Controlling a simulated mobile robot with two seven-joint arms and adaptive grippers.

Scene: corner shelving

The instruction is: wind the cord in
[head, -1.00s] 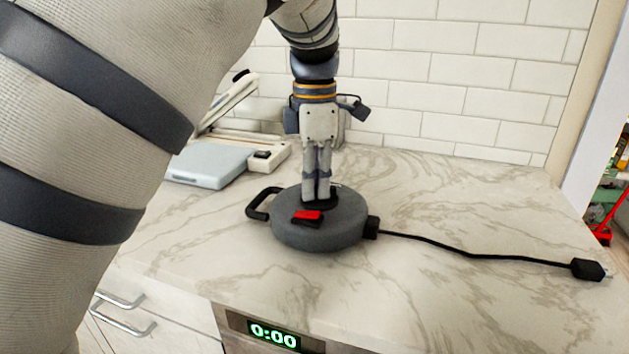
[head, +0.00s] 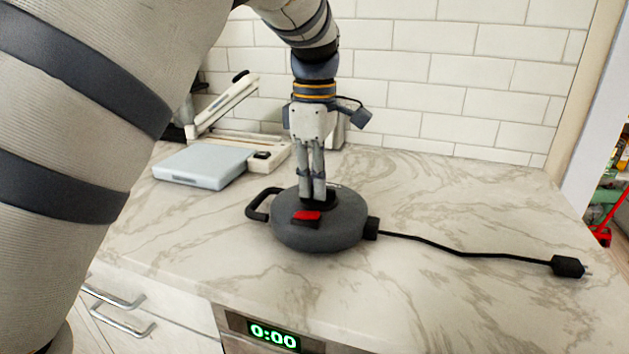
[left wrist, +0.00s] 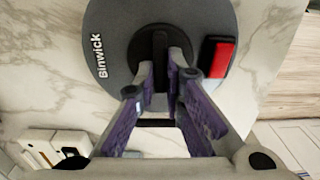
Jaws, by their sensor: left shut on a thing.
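A round grey cord reel (head: 330,231) lies flat on the marble counter, with a black loop handle (head: 258,205) on its left and a red switch (head: 307,215) on top. A black cord (head: 455,248) runs out of its right side along the counter to a black plug (head: 567,266). My left gripper (head: 313,200) points down on the reel's top and is shut on the black crank (left wrist: 158,48), seen between the fingers in the left wrist view. The fingers hide part of the crank. My right gripper is not in view.
A light blue-grey flat box (head: 200,166) and a white device with a raised arm (head: 226,107) stand at the back left. A tiled wall closes the back. The counter's front edge lies above drawers and a 0:00 display (head: 274,337). The counter right of the reel is clear around the cord.

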